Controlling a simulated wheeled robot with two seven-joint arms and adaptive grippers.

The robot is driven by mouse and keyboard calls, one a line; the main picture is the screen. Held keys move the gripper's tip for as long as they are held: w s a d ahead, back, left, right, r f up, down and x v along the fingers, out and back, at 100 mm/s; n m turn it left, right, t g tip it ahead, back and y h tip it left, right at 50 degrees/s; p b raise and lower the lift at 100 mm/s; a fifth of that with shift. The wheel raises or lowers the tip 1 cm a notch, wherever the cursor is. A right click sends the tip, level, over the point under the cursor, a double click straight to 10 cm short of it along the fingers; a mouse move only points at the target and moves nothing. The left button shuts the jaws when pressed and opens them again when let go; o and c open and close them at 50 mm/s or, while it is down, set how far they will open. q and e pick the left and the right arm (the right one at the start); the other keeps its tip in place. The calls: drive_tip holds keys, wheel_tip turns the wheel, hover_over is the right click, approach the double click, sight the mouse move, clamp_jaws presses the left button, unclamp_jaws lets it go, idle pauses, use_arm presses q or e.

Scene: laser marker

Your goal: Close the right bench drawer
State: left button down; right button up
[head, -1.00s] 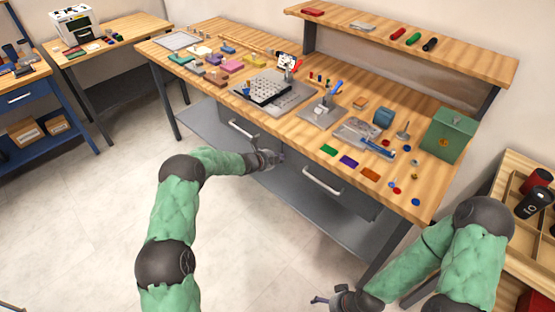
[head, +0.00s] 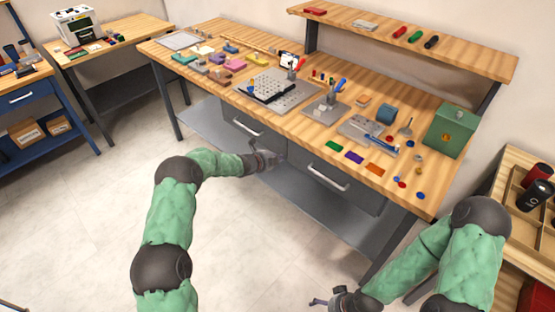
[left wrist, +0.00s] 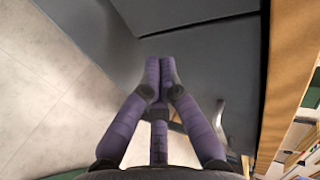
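The right bench drawer (head: 350,193) is a dark grey front with a pale bar handle (head: 328,178), under the wooden bench top. I cannot tell for certain whether it is flush or slightly out. The left drawer (head: 240,115) is beside it with its own handle. My left gripper (head: 272,157) is in front of the bench, near where the two drawers meet. In the left wrist view its purple fingers (left wrist: 159,75) are together with nothing visible between them, against grey panels; contact is unclear. My right gripper (head: 325,301) is low at the bottom of the head view, its fingers barely visible.
The bench top (head: 222,99) carries blocks, a perforated plate, tools and a green box (head: 450,130). A grey lower shelf (head: 325,213) runs under the drawers. A wooden compartment tray (head: 510,190) stands at the right. The floor (head: 75,220) at the left is clear.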

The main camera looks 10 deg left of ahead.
use_arm(q)
drive_tip(key=p+v, duration=0.3)
drive_tip(key=v, duration=0.7)
